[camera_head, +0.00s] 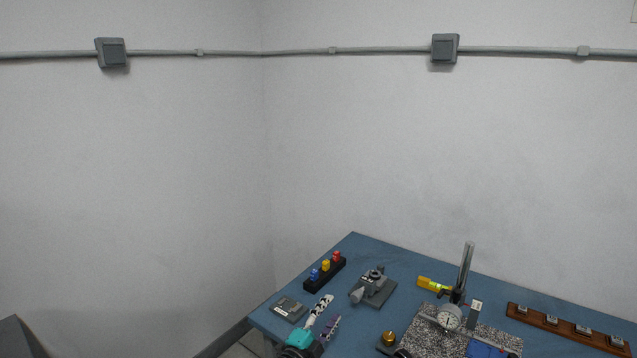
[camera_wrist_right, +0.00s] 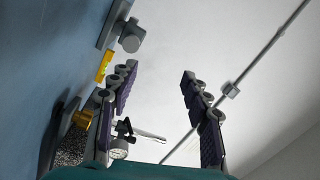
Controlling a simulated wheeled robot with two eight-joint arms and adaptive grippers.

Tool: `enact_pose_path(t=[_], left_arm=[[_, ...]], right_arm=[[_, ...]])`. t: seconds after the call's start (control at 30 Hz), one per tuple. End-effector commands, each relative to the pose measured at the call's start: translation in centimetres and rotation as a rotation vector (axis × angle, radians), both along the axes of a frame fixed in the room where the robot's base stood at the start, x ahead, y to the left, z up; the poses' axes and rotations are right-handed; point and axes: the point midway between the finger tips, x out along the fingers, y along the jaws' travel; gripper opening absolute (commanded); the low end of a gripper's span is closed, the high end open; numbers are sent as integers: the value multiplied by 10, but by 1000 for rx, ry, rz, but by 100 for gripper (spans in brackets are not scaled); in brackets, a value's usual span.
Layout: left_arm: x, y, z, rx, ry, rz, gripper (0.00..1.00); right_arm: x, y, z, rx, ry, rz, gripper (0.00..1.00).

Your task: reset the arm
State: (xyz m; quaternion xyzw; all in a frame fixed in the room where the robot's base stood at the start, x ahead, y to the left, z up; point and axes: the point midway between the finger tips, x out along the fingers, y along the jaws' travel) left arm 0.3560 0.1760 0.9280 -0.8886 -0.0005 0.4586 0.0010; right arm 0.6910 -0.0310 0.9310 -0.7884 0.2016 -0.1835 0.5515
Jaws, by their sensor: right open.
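My right gripper (camera_head: 329,309) shows at the bottom of the head view, over the table's left front part, with its teal body at the picture's lower edge. In the right wrist view its two fingers (camera_wrist_right: 159,76) stand wide apart. Nothing is between the purple pads, so it is open and empty. The rest of my right arm is cut off below the head view. My left gripper does not show in either view.
The blue table (camera_head: 403,262) bears a black holder with coloured pieces (camera_head: 325,272), a grey device (camera_head: 372,288), a small grey plate (camera_head: 289,308), a brass knob (camera_head: 389,338), a yellow level (camera_head: 433,285), a dial gauge (camera_head: 449,317) on a granite plate (camera_head: 423,336), and a wooden rack (camera_head: 568,329).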

Motion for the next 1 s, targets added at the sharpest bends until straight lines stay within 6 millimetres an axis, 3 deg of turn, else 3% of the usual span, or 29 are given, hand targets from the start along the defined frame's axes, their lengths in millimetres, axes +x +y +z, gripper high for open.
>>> enact_pose_path(t=[0.4, 0.53, 0.63, 0.73, 0.8, 0.87, 1.0], left_arm=[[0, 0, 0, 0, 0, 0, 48], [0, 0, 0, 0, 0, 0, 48], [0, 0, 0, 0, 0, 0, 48], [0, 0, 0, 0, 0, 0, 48], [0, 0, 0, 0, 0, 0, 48], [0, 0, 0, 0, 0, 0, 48], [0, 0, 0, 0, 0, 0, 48]], right_arm=[[11, 1, 120, -203, -79, 249, 48], [1, 4, 165, -331, -71, 388, 48], [-17, 6, 189, -458, -25, 519, 48], [-44, 5, 194, -581, 61, 642, 48], [-67, 0, 187, -660, 144, 721, 48], [-89, -6, 175, -724, 231, 783, 48], [-152, -35, 129, -842, 480, 900, 48]])
